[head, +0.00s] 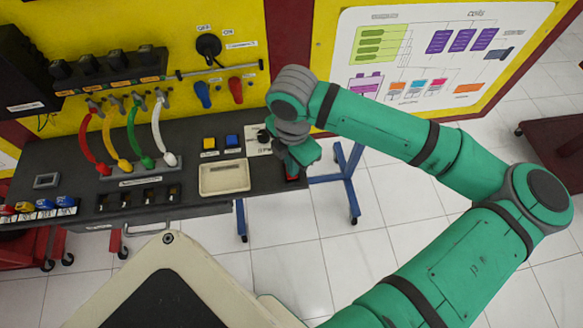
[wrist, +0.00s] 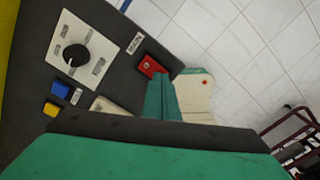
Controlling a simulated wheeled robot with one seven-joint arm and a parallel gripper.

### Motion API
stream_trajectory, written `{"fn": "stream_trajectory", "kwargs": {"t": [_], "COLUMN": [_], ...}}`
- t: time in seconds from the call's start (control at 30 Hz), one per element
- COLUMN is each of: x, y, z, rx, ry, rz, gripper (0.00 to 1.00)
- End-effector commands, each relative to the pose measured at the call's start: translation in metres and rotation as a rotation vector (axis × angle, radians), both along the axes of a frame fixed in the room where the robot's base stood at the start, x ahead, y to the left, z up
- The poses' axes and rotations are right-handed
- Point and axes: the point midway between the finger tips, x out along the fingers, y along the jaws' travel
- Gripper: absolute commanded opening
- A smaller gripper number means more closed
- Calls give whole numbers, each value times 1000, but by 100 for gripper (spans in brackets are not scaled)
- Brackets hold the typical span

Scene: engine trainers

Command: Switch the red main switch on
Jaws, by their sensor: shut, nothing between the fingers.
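The red main switch (wrist: 150,66) is a small red block on the corner of the dark console in the wrist view. A small label lies beside it. In the head view only a sliver of the red switch (head: 292,179) shows beneath my gripper (head: 300,160). My gripper is shut and empty, pointing down over that console end. In the wrist view its green fingers (wrist: 164,84) end right beside the switch and cover part of it. I cannot tell whether they touch it. The switch's position is too small to read.
A black rotary knob (wrist: 75,55) on a white plate, a blue button (wrist: 60,89) and a yellow button (wrist: 51,109) sit near the switch. A cream tray (head: 224,177) and coloured cables (head: 130,130) are further left. Open tiled floor lies beyond the console's right edge.

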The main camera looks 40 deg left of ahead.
Motion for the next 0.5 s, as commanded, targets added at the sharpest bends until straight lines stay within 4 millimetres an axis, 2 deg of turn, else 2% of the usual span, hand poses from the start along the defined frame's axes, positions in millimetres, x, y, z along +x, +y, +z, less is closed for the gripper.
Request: {"fn": "stream_trajectory", "kwargs": {"t": [0.5], "x": [-1], "y": [1], "z": [-7], "rx": [0], "ry": [1], "rz": [3], "gripper": [0]}}
